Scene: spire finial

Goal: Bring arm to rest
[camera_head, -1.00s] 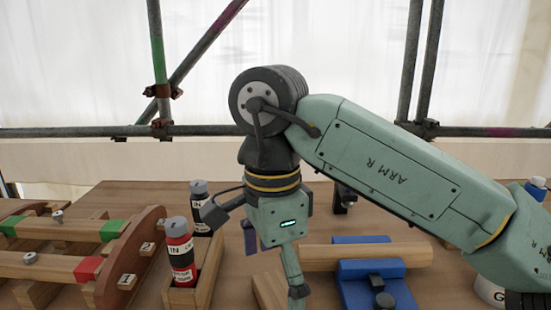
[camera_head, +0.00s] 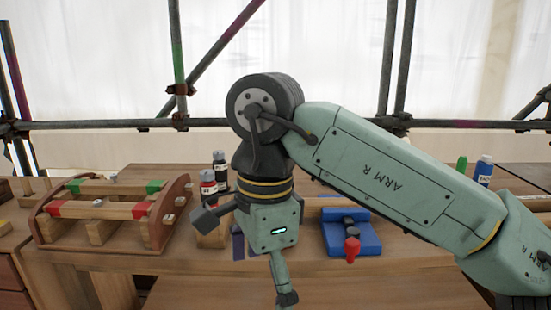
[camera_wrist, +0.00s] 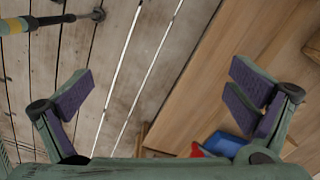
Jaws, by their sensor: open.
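My gripper (camera_wrist: 162,97) is open and empty in the wrist view, its two purple-padded fingers spread wide at left and right. Between and beyond them are plank flooring and the edge of a wooden surface. In the head view my arm is bent, with the wrist hanging down in front of the workbench (camera_head: 120,262). The gripper's lower part shows there, with nothing seen in it. The wrist hides part of the bench behind it.
A blue vise (camera_head: 338,240) with a red knob sits right of my wrist. Two bottles (camera_head: 219,172) stand in a wooden holder behind my wrist. A wooden rack (camera_head: 160,225) with red and green blocks is at left. Scaffold poles (camera_head: 178,75) stand behind.

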